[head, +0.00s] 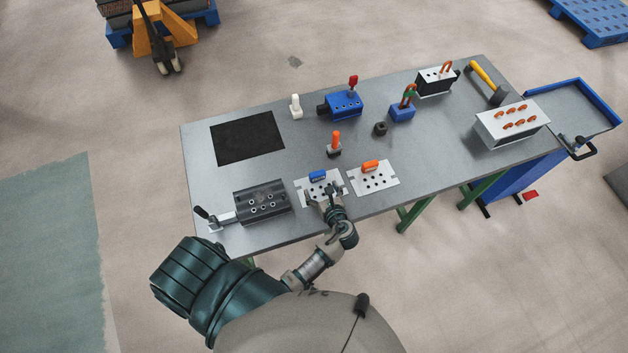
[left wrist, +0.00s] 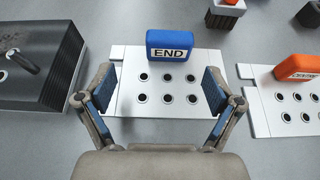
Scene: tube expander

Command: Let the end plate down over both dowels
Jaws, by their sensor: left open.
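The end plate (head: 311,187) is a flat pale plate with several round holes, lying on the table. It carries a blue handle (head: 317,176) marked END, which shows clearly in the left wrist view (left wrist: 170,46). My left gripper (head: 323,192) is open over the near part of the plate. In the left wrist view its fingers (left wrist: 160,88) are spread to either side of the hole rows, with nothing between the pads but the plate below. I cannot make out the dowels. My right gripper is out of view.
Left of the plate stands a dark block (head: 262,202) with holes on top and a clamp lever (head: 206,215) beside it. A similar plate with an orange handle (head: 370,166) lies close on the right. An orange-handled tool (head: 335,141) stands behind. A black mat (head: 247,138) lies back left.

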